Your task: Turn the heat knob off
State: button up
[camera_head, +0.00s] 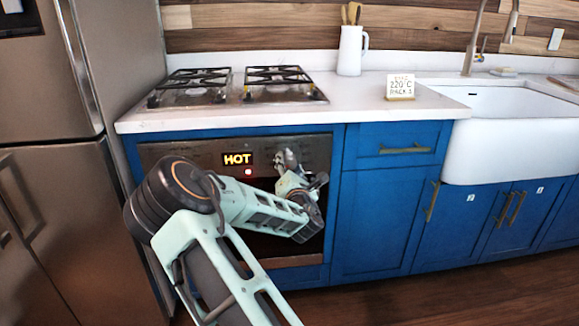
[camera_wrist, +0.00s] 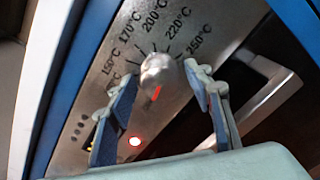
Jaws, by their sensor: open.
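In the wrist view the heat knob (camera_wrist: 158,72) is a round silver knob with a red pointer mark, on a metal panel printed with temperatures. The mark points down and slightly left in that tilted picture, away from the printed numbers. My gripper (camera_wrist: 163,85) is open, with one finger on each side of the knob; I cannot tell if either finger touches it.
The cooktop (camera_head: 238,88) is on the white counter (camera_head: 340,105) above the oven. A white jug (camera_head: 351,50) and a small sign (camera_head: 400,87) reading 220°C stand there. Blue cabinets (camera_head: 388,220) and a white sink (camera_head: 510,130) are to the right, a steel fridge (camera_head: 60,200) to the left.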

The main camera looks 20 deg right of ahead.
jog(key=shift+s, duration=0.1)
jog(key=v, duration=1.1)
jog(key=shift+s, duration=0.35)
jog(key=shift+a, duration=0.15)
